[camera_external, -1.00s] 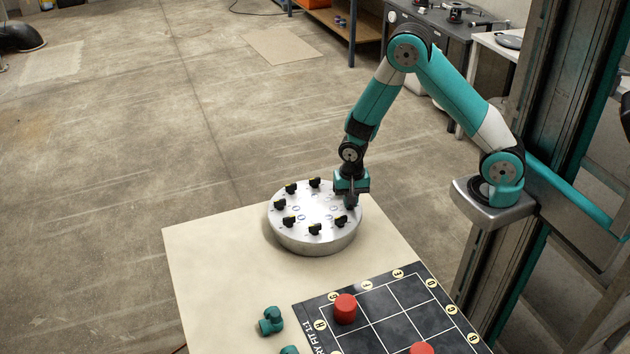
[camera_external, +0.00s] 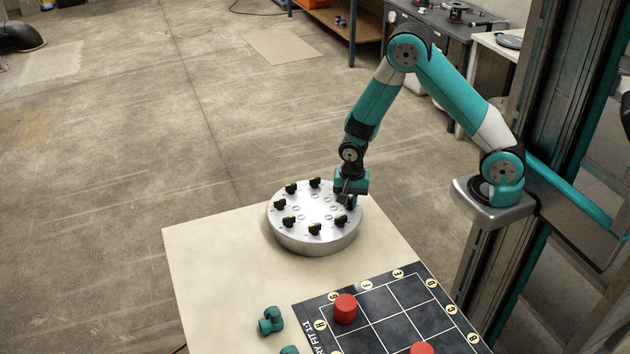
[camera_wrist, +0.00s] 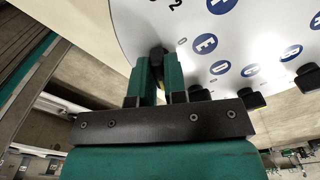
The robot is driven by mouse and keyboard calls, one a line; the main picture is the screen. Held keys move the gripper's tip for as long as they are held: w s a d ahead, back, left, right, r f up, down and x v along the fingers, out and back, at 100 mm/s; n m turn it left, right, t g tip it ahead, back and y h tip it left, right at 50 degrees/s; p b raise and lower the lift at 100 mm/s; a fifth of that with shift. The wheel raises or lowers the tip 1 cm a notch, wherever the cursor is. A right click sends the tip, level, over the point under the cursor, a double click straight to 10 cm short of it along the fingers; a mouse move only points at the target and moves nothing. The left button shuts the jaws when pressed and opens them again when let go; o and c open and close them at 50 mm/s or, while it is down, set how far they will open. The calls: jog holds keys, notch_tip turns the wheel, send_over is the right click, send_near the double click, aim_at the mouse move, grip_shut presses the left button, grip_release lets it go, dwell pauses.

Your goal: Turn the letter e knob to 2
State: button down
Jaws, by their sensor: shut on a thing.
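A round silver-white dial plate (camera_external: 316,242) with black knobs around its rim stands on the table. My gripper (camera_external: 348,198) points down at the plate's right rear edge. In the wrist view, its two teal fingers (camera_wrist: 155,72) are shut on a black knob (camera_wrist: 158,52). This knob sits beside the blue letter E label (camera_wrist: 205,43), so it appears to be the letter e knob. A printed 2 (camera_wrist: 174,5) shows above it. The fingers hide much of the knob, and I cannot tell which number its pointer faces.
Other knobs stand close by, one (camera_wrist: 250,98) in the wrist view and another (camera_external: 340,222) in front of my gripper. A black grid board (camera_external: 405,325) with red cylinders (camera_external: 345,309) and teal pipe fittings (camera_external: 271,321) lie nearer. The table's left part is clear.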

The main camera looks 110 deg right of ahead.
aim_at(350, 200)
jog(key=c, duration=1.2)
grip_release()
jog(key=shift+o, duration=0.2)
notch_tip(350, 200, up, 18)
jog(key=shift+f+b, duration=0.25)
jog(key=shift+b, duration=0.15)
jog(key=w+a+r+n+t+y, duration=0.1)
jog(key=a+r+n, duration=0.1)
jog(key=a+n, duration=0.65)
jog(key=w+a+r+n, duration=0.2)
jog(key=a+n, duration=0.3)
jog(key=a, duration=0.6)
jog(key=s+a+r+n+y, duration=0.1)
jog(key=s+a+n, duration=0.6)
jog(key=a+n, duration=0.2)
jog(key=s+a+r+n+g+y, duration=0.1)
jog(key=s+a+n+y, duration=0.1)
jog(key=s+a+n, duration=0.5)
jog(key=a+n, duration=0.1)
jog(key=a, duration=0.2)
jog(key=shift+a+r+n, duration=0.25)
jog(key=shift+a+n, duration=0.1)
jog(key=shift+a, duration=0.05)
